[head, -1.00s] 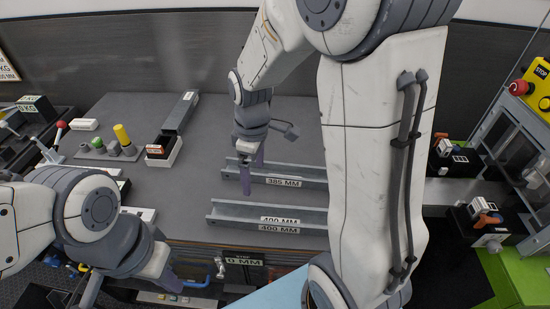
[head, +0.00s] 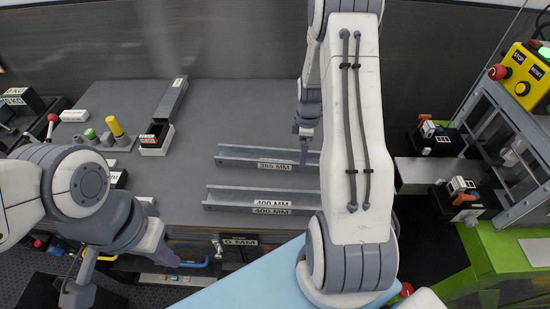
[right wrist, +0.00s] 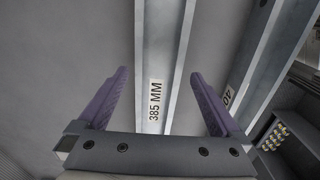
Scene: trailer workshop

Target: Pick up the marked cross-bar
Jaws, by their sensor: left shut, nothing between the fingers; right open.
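A grey metal channel bar marked 385 MM (head: 240,157) lies on the bench in the head view. A second bar marked 400 MM (head: 230,196) lies nearer, roughly parallel. My right gripper (head: 303,148) is over the right part of the 385 MM bar, pointing down. In the right wrist view its purple fingers (right wrist: 158,78) are open. The 385 MM bar (right wrist: 155,60) runs between them in that picture, below the gripper and not gripped. The 400 MM bar (right wrist: 255,60) shows to the right. My left gripper (head: 168,258) is shut and empty at the bench's front edge.
A bin (head: 155,140) and a grey bar (head: 172,98) are at the bench's back left, near knobs (head: 115,127). A metal frame with a yellow stop box (head: 525,75) stands right. The bench's back middle is clear.

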